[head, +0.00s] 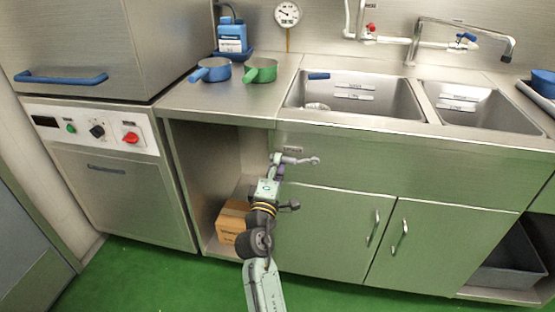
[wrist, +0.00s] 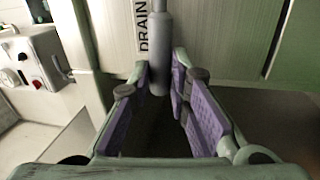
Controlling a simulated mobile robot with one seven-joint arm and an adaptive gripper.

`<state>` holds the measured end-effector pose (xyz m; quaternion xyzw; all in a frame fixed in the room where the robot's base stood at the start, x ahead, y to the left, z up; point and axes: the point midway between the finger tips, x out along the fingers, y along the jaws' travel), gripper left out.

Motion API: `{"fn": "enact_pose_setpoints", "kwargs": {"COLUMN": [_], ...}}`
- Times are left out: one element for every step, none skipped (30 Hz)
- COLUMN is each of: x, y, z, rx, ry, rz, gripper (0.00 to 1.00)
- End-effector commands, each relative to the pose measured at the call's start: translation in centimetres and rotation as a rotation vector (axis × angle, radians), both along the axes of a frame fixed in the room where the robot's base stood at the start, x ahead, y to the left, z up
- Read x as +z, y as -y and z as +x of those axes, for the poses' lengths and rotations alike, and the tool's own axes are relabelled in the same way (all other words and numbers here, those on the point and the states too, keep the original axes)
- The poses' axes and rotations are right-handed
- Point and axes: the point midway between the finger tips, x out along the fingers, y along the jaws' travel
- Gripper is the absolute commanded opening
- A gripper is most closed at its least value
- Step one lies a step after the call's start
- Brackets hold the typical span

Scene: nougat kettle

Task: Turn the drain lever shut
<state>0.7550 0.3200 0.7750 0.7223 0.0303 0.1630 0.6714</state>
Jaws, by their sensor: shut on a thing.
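The drain lever (head: 302,160) is a grey bar on the front of the sink unit, just below the small label plate (head: 292,149). In the head view it lies about level, running to the right from my gripper (head: 281,163) to a rounded end. In the wrist view the grey lever (wrist: 160,45) runs up the picture beside the label reading DRAIN (wrist: 144,27). Its near end sits between the purple-padded fingers of my gripper (wrist: 160,82), which are shut on it. The fingers hide part of the lever in the head view.
Two cupboard doors (head: 330,235) with upright handles are below and right. An open bay on the left holds a cardboard box (head: 233,220). The sink basins (head: 352,97) are above. Blue (head: 211,70) and green (head: 261,70) pans stand on the counter.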

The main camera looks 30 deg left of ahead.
Motion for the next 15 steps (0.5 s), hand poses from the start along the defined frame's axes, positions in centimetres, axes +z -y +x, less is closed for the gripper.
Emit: {"fn": "enact_pose_setpoints", "kwargs": {"x": [-0.21, -0.30, -0.40, -0.47, -0.53, -0.59, -0.62, -0.64, -0.67, -0.69, -0.70, -0.71, -0.71, -0.72, -0.72], "y": [0.01, 0.01, 0.01, 0.00, 0.01, 0.01, 0.01, 0.01, 0.01, 0.00, 0.01, 0.00, 0.00, 0.00, 0.00], "z": [-0.01, -0.02, -0.02, -0.02, -0.03, -0.02, -0.02, -0.02, -0.02, -0.02, -0.02, -0.02, -0.02, -0.02, -0.02], "rx": [0.000, 0.001, 0.000, 0.001, 0.001, 0.001, 0.000, 0.000, 0.001, 0.000, 0.000, 0.001, 0.001, 0.001, 0.001], "ry": [0.002, 0.005, 0.007, 0.009, 0.010, 0.012, 0.013, 0.014, 0.015, 0.016, 0.016, 0.017, 0.017, 0.017, 0.017], "rz": [-0.014, -0.023, -0.032, -0.038, -0.043, -0.048, -0.051, -0.054, -0.057, -0.059, -0.060, -0.061, -0.061, -0.062, -0.062], "gripper": [0.00, 0.00, 0.00, 0.00, 0.00, 0.00, 0.00, 0.00, 0.00, 0.00, 0.00, 0.00, 0.00, 0.00, 0.00]}}
